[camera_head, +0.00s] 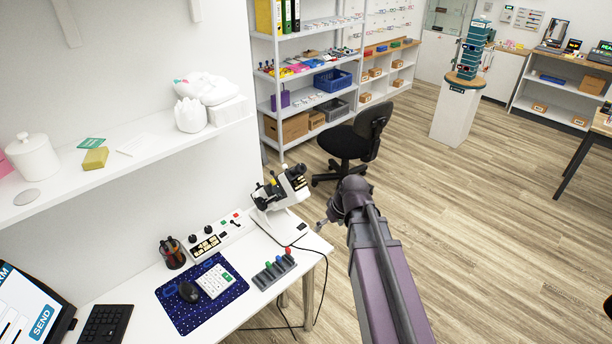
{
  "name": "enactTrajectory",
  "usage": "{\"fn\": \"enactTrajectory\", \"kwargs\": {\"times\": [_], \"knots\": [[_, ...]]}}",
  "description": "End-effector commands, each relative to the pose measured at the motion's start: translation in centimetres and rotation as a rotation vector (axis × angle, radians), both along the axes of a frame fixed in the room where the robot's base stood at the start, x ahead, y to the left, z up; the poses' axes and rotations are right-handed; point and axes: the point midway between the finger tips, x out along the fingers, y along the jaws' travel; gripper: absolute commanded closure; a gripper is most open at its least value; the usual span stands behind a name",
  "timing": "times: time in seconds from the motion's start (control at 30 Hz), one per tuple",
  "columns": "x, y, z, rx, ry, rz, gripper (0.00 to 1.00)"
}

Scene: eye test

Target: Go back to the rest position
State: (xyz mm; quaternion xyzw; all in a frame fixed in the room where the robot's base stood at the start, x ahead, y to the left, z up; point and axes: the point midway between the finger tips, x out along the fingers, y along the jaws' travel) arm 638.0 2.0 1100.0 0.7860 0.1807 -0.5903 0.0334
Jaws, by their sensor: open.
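My arm reaches up from the bottom of the view, right of the white desk (140,289). My gripper (321,224) is at its far end, small and partly hidden by my own wrist. It points left toward the desk's right end, close to the white microscope-like device (281,190). I see nothing held in it. The fingertips are too small here to show detail.
The desk holds a dark blue mat (188,318), a mouse (188,292), a control box (222,235) and a marker rack (273,272). A cable hangs off its right edge. A black office chair (357,141) stands behind my gripper.

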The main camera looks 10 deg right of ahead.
Motion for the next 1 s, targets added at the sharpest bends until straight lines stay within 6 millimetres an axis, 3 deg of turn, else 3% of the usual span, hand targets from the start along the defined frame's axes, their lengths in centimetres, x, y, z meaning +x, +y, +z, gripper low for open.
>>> {"fn": "enactTrajectory", "kwargs": {"times": [0.03,0.2,0.4,0.6,1.0], "knots": [[2.2,-0.5,2.3,0.023,-0.052,0.033,0.00],[7.4,-1.9,6.8,0.074,-0.252,0.147,0.00],[11.4,-3.7,10.4,0.084,-0.427,0.221,0.00],[12.7,-4.5,11.6,0.078,-0.495,0.245,0.00],[12.7,-4.4,11.5,0.078,-0.497,0.247,0.00]]}}
